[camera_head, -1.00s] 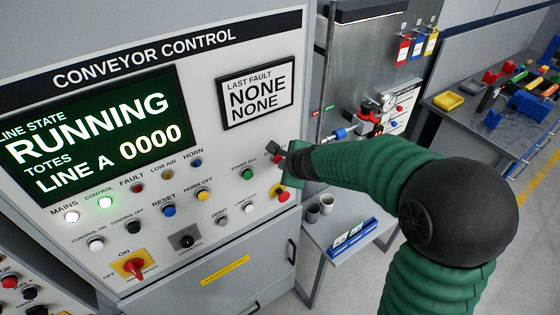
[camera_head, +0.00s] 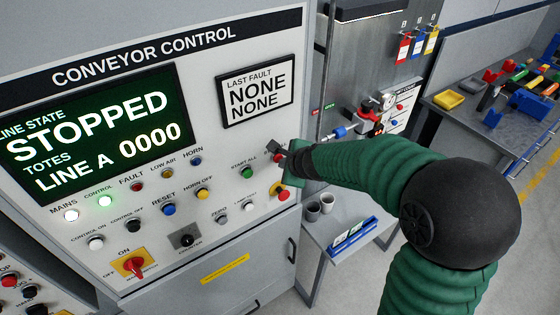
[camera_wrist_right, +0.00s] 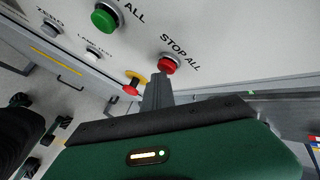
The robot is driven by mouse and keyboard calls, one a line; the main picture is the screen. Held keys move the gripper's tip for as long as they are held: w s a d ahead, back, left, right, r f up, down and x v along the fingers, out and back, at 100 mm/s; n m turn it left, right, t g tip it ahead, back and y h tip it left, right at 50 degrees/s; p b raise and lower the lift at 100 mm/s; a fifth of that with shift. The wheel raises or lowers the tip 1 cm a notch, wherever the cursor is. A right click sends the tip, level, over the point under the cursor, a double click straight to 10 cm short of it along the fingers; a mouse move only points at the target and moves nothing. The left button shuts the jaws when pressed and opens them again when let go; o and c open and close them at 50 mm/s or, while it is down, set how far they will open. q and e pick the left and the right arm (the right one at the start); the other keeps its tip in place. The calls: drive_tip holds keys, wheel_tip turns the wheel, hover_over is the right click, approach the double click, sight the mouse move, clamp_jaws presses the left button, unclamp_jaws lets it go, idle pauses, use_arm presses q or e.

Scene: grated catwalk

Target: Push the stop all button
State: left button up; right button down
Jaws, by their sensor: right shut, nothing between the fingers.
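The red stop all button (camera_head: 277,158) is on the right part of the conveyor control panel, partly covered by my right gripper (camera_head: 273,146). In the right wrist view the button (camera_wrist_right: 168,65) sits under its "STOP ALL" label. My right gripper (camera_wrist_right: 157,82) is shut and empty, its fingertips at or very near the button's lower left edge. I cannot tell whether they touch. The line state display (camera_head: 90,130) reads STOPPED. My left gripper is not in view.
The green start all button (camera_head: 246,172) is left of the stop button. A red emergency button on a yellow base (camera_head: 284,195) is just below. A side table with cups (camera_head: 326,204) stands to the right, and a workbench (camera_head: 455,125) with tools is farther right.

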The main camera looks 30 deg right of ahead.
drive_tip(key=shift+s+b, duration=0.3)
drive_tip(key=shift+s, duration=0.5)
drive_tip(key=s+b, duration=0.2)
drive_tip(key=s, duration=0.3)
drive_tip(key=shift+d, duration=0.2)
drive_tip(key=shift+w, duration=0.1)
